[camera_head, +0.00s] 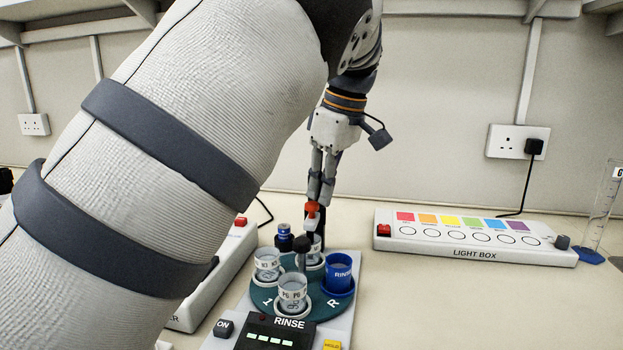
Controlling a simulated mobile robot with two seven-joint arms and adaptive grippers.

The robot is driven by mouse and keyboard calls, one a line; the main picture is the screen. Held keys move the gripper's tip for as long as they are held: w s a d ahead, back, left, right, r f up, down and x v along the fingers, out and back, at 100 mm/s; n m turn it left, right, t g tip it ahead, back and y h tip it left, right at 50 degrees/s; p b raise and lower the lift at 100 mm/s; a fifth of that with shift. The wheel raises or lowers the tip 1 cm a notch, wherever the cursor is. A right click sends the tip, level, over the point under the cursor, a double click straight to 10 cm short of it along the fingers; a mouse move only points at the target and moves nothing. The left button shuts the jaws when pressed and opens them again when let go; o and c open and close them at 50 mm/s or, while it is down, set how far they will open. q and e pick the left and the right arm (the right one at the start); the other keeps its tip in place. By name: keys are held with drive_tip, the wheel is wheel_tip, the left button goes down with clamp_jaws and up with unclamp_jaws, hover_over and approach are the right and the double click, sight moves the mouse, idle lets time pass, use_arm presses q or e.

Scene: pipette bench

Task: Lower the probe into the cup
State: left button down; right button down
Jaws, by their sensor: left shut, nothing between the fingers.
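My left gripper (320,190) reaches down from above, shut and empty, its fingertips touching or just above a red-orange part (312,209) on a dark upright post. A dark probe holder (303,243) with a thin rod hangs low over the middle of a teal round plate (262,298); I cannot tell whether its tip is inside a cup. My right gripper is not in view.
A control panel (275,335) with green lights stands in front of the plate. A light box (470,238) lies to the right and a measuring cylinder (599,215) stands beyond it. A white box (215,280) is at left, partly behind my arm.

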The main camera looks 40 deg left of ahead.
use_arm(q)
drive_tip(key=shift+w+d+r, duration=0.1)
drive_tip(key=shift+d+r, duration=0.1)
drive_tip(key=shift+d, duration=0.3)
drive_tip(key=shift+d+r, duration=0.15)
drive_tip(key=shift+d, duration=0.3)
drive_tip(key=shift+r, duration=0.1)
drive_tip(key=v, duration=1.1)
drive_tip(key=shift+d+r, duration=0.15)
drive_tip(key=shift+r, duration=0.2)
